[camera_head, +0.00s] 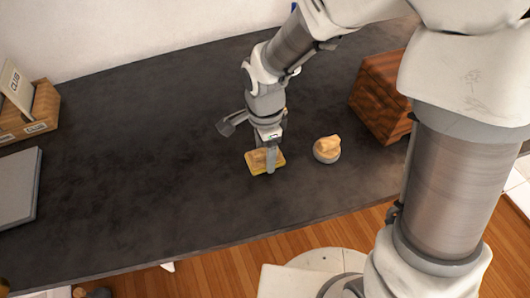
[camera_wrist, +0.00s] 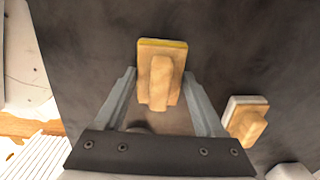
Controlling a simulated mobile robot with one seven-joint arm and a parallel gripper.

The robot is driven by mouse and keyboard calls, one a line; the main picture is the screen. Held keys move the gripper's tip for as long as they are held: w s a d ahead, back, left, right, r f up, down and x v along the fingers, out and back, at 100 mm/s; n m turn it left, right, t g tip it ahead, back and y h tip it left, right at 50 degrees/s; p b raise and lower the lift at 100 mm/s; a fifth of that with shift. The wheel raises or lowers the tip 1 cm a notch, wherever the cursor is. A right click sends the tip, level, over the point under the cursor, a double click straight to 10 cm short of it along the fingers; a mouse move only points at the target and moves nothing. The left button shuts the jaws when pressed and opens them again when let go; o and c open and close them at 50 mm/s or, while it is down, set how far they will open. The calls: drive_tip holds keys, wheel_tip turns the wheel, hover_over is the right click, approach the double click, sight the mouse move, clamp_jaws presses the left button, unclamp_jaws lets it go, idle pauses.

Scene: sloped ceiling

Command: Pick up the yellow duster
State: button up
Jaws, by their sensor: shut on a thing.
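The yellow duster (camera_head: 253,162) has a tan wooden back with a raised handle and a yellow edge. It is on the dark table, right under my gripper (camera_head: 268,160). In the wrist view the duster (camera_wrist: 163,62) sits at the tips of my gripper (camera_wrist: 160,85), with one finger on each side of its block. My gripper is shut on the duster. The fingers hide part of it in the head view. I cannot tell whether the duster is clear of the table surface.
A second duster (camera_head: 327,148), with a wooden handle and pale grey base, lies just right of my gripper; it also shows in the wrist view (camera_wrist: 246,122). A wooden box (camera_head: 380,97) stands further right. A grey flat case (camera_head: 20,187) lies at the left. The table's middle is clear.

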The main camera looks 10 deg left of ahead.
drive_tip(key=r, duration=0.2)
drive_tip(key=d+r+p, duration=0.1)
drive_tip(key=r, duration=0.1)
drive_tip(key=shift+r, duration=0.4)
drive_tip(key=d+r+p, duration=0.2)
drive_tip(key=d+r, duration=0.4)
drive_tip(key=d, duration=0.4)
drive_tip(key=shift+s+d, duration=0.3)
drive_tip(key=o, duration=0.7)
drive_tip(key=c, duration=0.5)
drive_tip(key=shift+r+p, duration=0.1)
drive_tip(key=shift+p, duration=0.2)
